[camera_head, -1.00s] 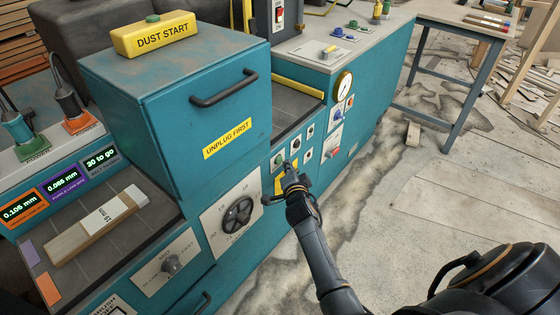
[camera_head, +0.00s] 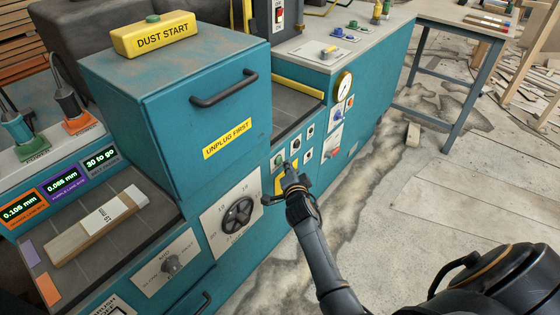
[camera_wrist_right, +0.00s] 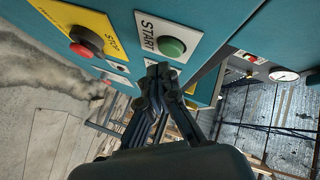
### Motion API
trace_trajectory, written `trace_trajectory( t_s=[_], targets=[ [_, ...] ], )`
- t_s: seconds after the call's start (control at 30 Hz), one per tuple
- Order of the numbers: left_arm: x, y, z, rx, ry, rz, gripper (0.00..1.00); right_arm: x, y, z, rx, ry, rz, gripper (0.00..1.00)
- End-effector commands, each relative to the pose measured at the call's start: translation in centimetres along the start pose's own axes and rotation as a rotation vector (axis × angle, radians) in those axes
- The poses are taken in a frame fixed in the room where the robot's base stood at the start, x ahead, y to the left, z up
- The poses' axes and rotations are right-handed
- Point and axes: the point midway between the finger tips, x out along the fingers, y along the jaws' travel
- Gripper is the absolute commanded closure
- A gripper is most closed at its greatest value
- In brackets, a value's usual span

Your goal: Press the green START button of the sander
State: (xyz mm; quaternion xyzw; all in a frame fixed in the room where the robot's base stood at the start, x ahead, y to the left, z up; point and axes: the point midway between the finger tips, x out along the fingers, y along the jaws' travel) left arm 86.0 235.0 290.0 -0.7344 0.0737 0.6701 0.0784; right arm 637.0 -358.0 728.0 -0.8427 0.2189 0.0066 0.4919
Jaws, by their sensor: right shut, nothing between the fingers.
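The sander (camera_head: 175,100) is a large teal machine in the head view. Its green START button (camera_wrist_right: 171,46) is round and sits on a white plate marked START in the right wrist view. It also shows small in the head view (camera_head: 279,160), just left of my right fingertips. My right gripper (camera_head: 288,167) is shut and empty, reaching up to the control panel. In the right wrist view its fingertips (camera_wrist_right: 160,70) are just below the green button; I cannot tell whether they touch the panel. My left gripper is not in view.
A red STOP button (camera_wrist_right: 86,41) on a yellow plate is beside the START plate. A handwheel (camera_head: 238,215) and a gauge (camera_head: 344,84) are on the sander's front. A yellow DUST START box (camera_head: 153,36) is on top. Open floor (camera_head: 430,220) lies to the right.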

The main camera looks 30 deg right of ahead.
Motion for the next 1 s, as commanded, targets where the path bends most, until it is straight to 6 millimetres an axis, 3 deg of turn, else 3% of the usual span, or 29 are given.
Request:
trace_trajectory(
  t_s=[1.0],
  targets=[
    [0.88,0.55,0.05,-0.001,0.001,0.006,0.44,0.91,-0.61,0.65,0.001,0.001,0.0,1.0]
  ],
)
